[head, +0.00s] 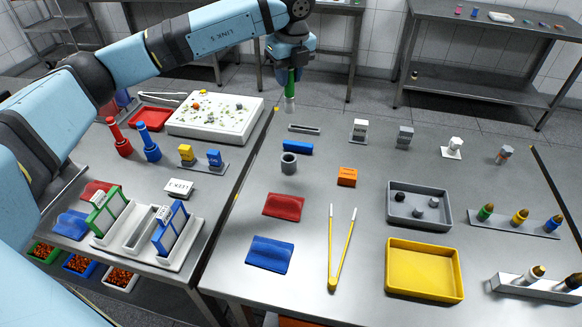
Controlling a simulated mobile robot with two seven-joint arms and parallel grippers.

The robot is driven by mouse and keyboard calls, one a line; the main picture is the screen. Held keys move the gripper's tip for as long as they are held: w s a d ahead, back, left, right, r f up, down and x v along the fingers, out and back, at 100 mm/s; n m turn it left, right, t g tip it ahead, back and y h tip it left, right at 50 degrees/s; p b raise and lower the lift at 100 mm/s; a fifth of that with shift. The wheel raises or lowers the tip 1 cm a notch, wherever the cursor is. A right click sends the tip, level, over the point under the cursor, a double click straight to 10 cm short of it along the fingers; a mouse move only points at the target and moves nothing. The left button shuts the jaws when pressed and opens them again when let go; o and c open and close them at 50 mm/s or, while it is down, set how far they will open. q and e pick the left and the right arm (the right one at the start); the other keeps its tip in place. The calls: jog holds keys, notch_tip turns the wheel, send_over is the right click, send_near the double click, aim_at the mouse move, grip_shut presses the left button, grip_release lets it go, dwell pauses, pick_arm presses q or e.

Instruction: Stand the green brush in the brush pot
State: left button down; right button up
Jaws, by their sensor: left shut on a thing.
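The green brush (290,88) hangs nearly upright with its pale tip down. My left gripper (290,68) is shut on its upper end, and the fingers are hard to make out at this size. The brush pot (289,163), a small grey open cylinder, stands upright on the right-hand table. No brush shows in it. In the picture the brush is straight above the pot and well clear of it, near the table's far edge. My right gripper is out of view.
A blue block (298,147) lies just behind the pot. An orange block (347,177) and a red cloth (283,206) lie nearby. A grey tray (391,208) and a yellow tray (388,274) stand to the right. A white speckled board (180,125) lies on the left table.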

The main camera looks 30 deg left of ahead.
pick_arm(q)
jog(key=shift+r, duration=0.1)
jog(key=shift+s, duration=0.1)
notch_tip(320, 180, down, 20)
jog(key=shift+r+p, duration=0.1)
jog(key=shift+p, duration=0.6)
jog(key=c, duration=0.9)
grip_release()
jog(key=shift+c, duration=0.2)
